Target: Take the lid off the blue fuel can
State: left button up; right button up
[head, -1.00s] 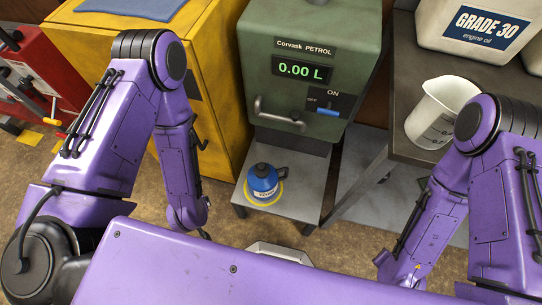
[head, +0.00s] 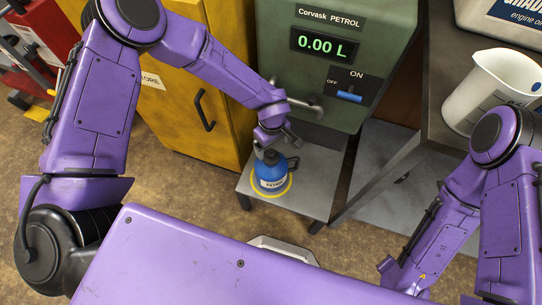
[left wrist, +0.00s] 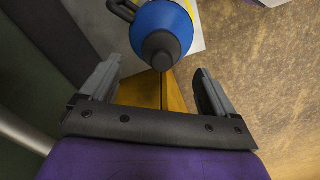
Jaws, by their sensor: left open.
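The blue fuel can (head: 270,179) stands upright on a yellow ring on the low grey stand, below the petrol pump. It has a black handle on its right and a label on its front. In the left wrist view the can (left wrist: 160,22) is at the top, with its dark lid (left wrist: 161,52) on it and pointing toward the jaws. My left gripper (head: 270,151) is just above the can's top. In the left wrist view its jaws (left wrist: 158,88) are open and empty, with the lid a little beyond the fingertips. My right gripper is out of view.
The green petrol pump (head: 330,80) with its nozzle hangs close behind and right of my left gripper. A yellow cabinet (head: 215,100) stands left. A workbench (head: 440,115) with a white measuring jug (head: 490,88) is right. The low stand (head: 310,185) has bare room right of the can.

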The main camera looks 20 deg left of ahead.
aim_at(271, 152)
pick_arm(q)
notch_tip(271, 152, down, 5)
jog(key=shift+a+b, duration=0.1)
jog(key=shift+b, duration=0.2)
jog(key=c, duration=1.1)
jog(key=shift+r, duration=0.15)
